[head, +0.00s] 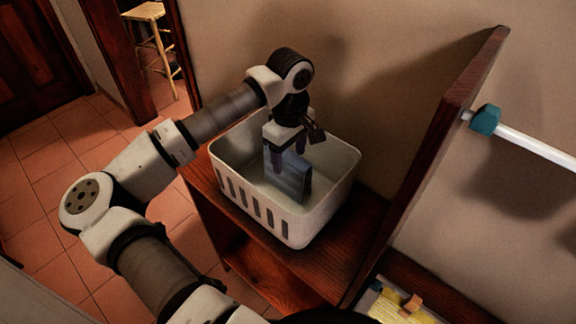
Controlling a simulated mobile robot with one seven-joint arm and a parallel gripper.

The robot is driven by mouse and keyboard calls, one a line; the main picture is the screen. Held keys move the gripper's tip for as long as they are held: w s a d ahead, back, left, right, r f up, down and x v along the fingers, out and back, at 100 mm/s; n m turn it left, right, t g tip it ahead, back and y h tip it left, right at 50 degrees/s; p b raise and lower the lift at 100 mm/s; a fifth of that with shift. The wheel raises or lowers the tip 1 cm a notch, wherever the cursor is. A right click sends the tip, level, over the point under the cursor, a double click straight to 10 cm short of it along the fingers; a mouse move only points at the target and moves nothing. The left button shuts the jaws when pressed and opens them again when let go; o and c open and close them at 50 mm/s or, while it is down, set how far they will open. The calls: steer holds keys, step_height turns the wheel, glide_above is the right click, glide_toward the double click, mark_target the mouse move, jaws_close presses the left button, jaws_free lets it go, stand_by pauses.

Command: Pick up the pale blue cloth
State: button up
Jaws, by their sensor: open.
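The pale blue cloth (290,172) shows as a flat grey-blue panel inside a white basket (299,233). It stands up from the basket floor below my gripper. My gripper (287,178) points down into the basket, with its fingers open around the cloth, one at the left and one at the right. I cannot tell whether either finger touches the cloth. Part of the cloth is hidden behind the gripper.
The basket stands on a dark wood shelf unit (347,251) against the wall. A tall wood side panel (437,137) rises at its right, with a white rail (532,147) beyond. A wooden stool (146,13) stands through the doorway. Tiled floor lies left.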

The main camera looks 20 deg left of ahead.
steer(key=f, duration=0.1)
steer(key=f+p, duration=0.1)
steer(key=f, duration=0.2)
steer(key=shift+s, duration=0.25)
steer(key=shift+c, duration=0.3)
steer(key=c, duration=1)
steer(key=shift+a+r, duration=0.1)
steer(key=shift+c, duration=0.2)
